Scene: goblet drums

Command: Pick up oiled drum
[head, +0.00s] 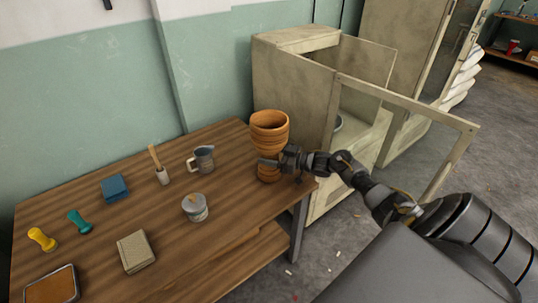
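A goblet-shaped wooden drum (269,124), orange-brown with banded sides, stands upright near the far right corner of the wooden table (165,247). My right gripper (271,162) reaches in from the right at the drum's narrow lower part. One finger shows in front of the drum; the other finger is hidden. I cannot tell whether the fingers press on the drum. My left gripper is not in view.
An open cabinet (290,85) stands right behind the drum.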

